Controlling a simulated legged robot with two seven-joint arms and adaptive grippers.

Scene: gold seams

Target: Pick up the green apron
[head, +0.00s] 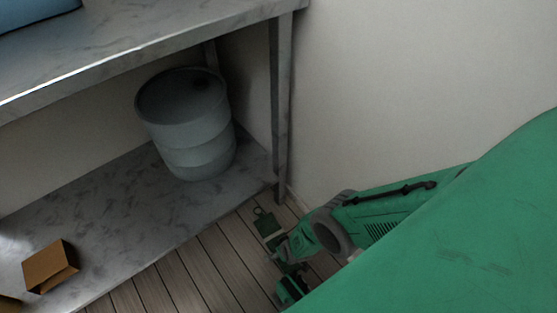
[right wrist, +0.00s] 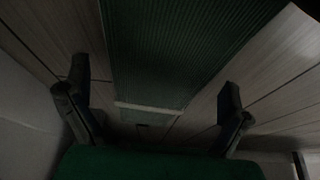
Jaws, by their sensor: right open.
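My right gripper (head: 283,268) is low over the plank floor in the head view. In the right wrist view its two dark fingers (right wrist: 154,84) stand wide apart with nothing gripped between them. A dark green ribbed piece, which looks like the green apron (right wrist: 185,45), lies on the planks ahead of and between the fingers, with a pale strip along its near edge. In the head view a small dark green part with a thin loop, likely the same apron (head: 267,224), shows just beyond the gripper; my arm may hide the rest. My left gripper is out of view.
A grey metal table (head: 150,45) with a lower shelf (head: 110,210) stands at left, its leg (head: 281,110) close to the gripper. A grey barrel (head: 187,125) and brown box (head: 50,266) sit on the shelf. A pale wall (head: 400,80) rises behind.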

